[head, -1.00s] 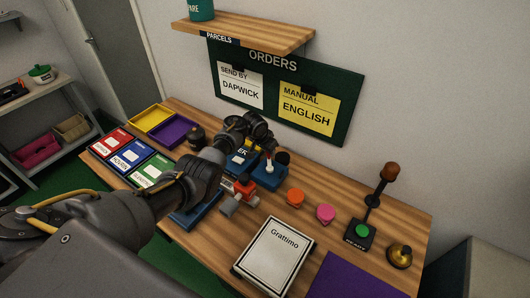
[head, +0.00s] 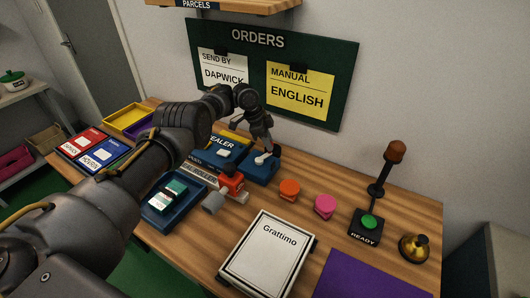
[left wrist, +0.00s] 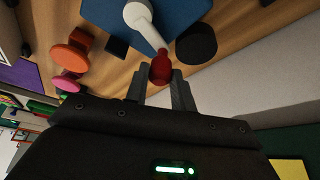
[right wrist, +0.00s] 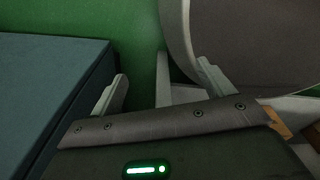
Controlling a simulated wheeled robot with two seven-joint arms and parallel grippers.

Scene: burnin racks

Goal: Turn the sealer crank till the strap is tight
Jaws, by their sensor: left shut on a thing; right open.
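The sealer (head: 222,150) is a blue box with a "SEALER" label, partly hidden by my left arm. Its blue crank base (head: 258,172) carries a white crank (head: 265,158), which also shows in the left wrist view (left wrist: 139,18). The crank's red knob (left wrist: 160,70) sits between the fingers in that view. My left gripper (head: 268,145) is shut on this knob, above the crank base. I cannot clearly make out the strap or its tightness. My right gripper (right wrist: 162,85) is open and empty, seen only in its wrist view.
A blue tray (head: 150,212) holds a teal and white packet (head: 170,193). A red stamp-like tool (head: 231,182), orange knob (head: 290,189), pink knob (head: 325,205), READY button box (head: 366,228), brass bell (head: 414,247) and Grattimo box (head: 268,256) stand nearby on the table.

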